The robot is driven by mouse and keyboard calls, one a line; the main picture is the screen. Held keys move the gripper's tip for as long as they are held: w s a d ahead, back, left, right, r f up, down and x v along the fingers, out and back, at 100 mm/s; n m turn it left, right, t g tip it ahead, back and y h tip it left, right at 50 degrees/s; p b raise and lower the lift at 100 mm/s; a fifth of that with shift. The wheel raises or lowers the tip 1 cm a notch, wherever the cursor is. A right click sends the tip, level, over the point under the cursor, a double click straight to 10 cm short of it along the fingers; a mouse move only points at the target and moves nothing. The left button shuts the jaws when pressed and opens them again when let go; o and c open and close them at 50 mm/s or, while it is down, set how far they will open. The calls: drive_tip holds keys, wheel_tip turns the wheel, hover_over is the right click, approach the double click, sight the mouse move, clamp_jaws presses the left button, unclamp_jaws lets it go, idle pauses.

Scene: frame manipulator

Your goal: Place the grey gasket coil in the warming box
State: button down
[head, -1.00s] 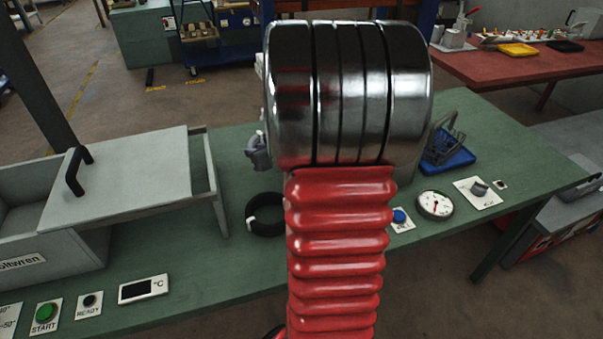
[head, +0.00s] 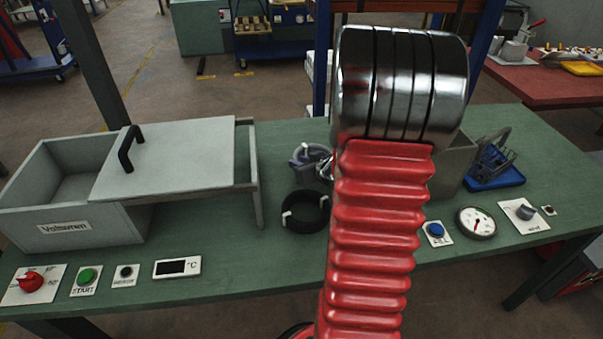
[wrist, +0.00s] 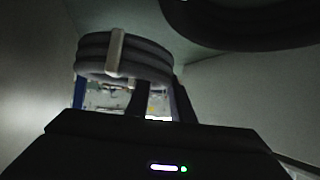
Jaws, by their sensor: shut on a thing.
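In the wrist view my gripper (wrist: 158,96) is shut on the grey gasket coil (wrist: 146,60), a stack of dark grey loops with a pale tie. In the head view my arm hides the gripper. The warming box (head: 100,222) is a pale grey box at the left of the bench. Its lid (head: 185,160), with a black handle, is slid to the right, leaving the left part open. A grey ring-like thing (head: 306,158) shows just left of my arm; I cannot tell whether it is the held coil.
A black coil (head: 288,222) with white ties lies on the green bench right of the box. A control row with a temperature display (head: 177,267) lines the front. Right of my arm are a grey bin (head: 456,165), a blue tray (head: 508,180) and a gauge (head: 476,222).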

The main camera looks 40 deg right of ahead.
drive_tip(key=shift+s+f, duration=0.1)
drive_tip(key=shift+f, duration=1.95)
drive_tip(key=c, duration=1.5)
unclamp_jaws()
drive_tip(key=shift+s+r, duration=0.1)
drive_tip(key=shift+s+a+r, duration=0.1)
drive_tip(key=shift+s+r, duration=0.25)
drive_tip(key=shift+s, duration=0.15)
drive_tip(key=v, duration=1)
drive_tip(key=shift+s+a, duration=0.1)
drive_tip(key=shift+s, duration=0.15)
drive_tip(key=shift+w+r, duration=0.15)
